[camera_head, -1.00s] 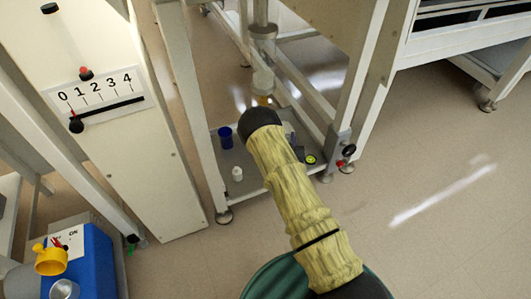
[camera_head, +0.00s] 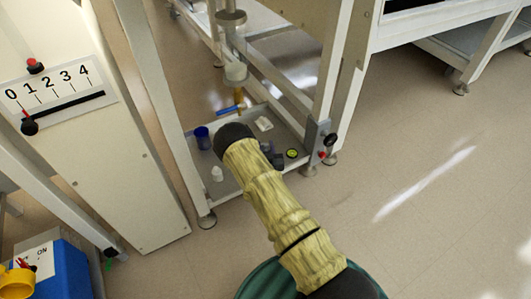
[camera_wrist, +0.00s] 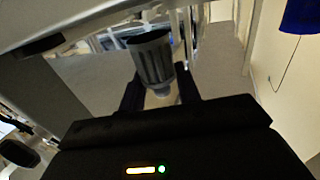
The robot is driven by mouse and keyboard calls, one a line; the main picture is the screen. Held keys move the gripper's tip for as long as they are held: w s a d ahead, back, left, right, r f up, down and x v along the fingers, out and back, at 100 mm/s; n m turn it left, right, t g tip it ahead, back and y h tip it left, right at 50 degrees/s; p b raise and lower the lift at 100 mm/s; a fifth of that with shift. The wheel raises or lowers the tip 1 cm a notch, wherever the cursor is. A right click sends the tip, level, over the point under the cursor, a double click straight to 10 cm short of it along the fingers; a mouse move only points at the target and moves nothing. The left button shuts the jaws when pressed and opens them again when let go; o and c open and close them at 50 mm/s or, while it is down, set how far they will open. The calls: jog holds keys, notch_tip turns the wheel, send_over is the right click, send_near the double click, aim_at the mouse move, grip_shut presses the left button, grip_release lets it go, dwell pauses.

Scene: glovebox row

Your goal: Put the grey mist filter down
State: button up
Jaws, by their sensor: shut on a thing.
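The grey mist filter (camera_wrist: 153,62) is a dark grey ribbed cylinder with a lighter rim. In the wrist view it stands between the two dark fingers of my gripper (camera_wrist: 162,92), which is shut on it. A pale round end shows below it. In the head view my arm covers most of the gripper and I cannot make out the filter. The arm's dark end lies over a shallow grey tray (camera_head: 232,190) low inside the frame. I cannot tell whether the filter touches anything beneath it.
On the tray are a blue cup (camera_head: 202,138), a small white bottle (camera_head: 217,174), a white piece (camera_head: 264,124) and a yellow-green disc (camera_head: 292,153). Frame posts (camera_head: 165,110) stand close by. Floor at right is clear.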

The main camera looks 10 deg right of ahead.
jog(key=shift+f+b, duration=0.35)
jog(key=shift+f, duration=0.7)
jog(key=shift+f, duration=0.1)
jog(key=o, duration=1)
jog(key=shift+c, duration=0.2)
jog(key=shift+s, duration=0.1)
jog(key=s+a+p, duration=0.1)
jog(key=s+p, duration=0.5)
jog(key=s, duration=0.5)
jog(key=shift+s, duration=0.4)
